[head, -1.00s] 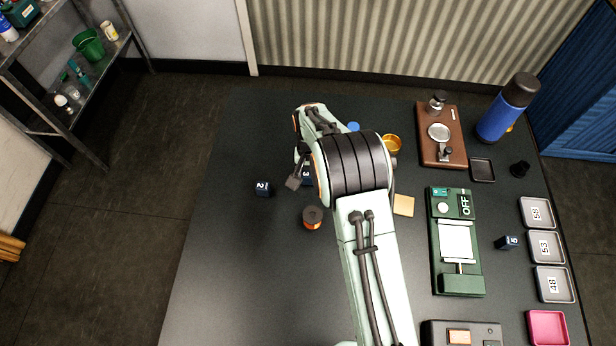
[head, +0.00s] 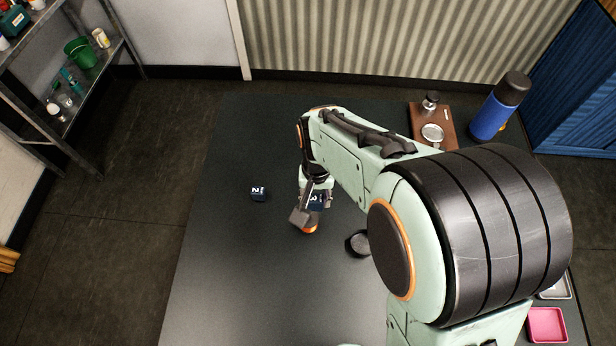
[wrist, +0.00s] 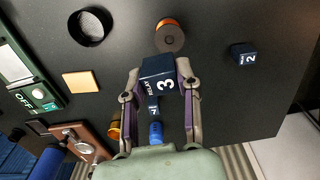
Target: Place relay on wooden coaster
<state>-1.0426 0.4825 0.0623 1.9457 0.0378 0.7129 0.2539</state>
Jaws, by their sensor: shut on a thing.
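The relay (wrist: 157,70) is a dark blue block marked 3 and RELAY. My gripper (wrist: 160,74) is shut on it, one finger on each side. In the head view my gripper (head: 312,200) holds the relay (head: 316,203) near the orange spool, partly covering the spool. The wooden coaster (wrist: 80,82) is a flat tan square on the table, left of the relay in the wrist view and apart from it. Its top looks bare. My arm hides the coaster in the head view.
A black cup (wrist: 90,27) and an orange spool (wrist: 169,37) stand near the coaster and relay. A block marked 2 (wrist: 243,55) lies apart. A green device (wrist: 22,80), a brown board (wrist: 88,142) and a yellow ring (wrist: 114,130) are beyond the coaster.

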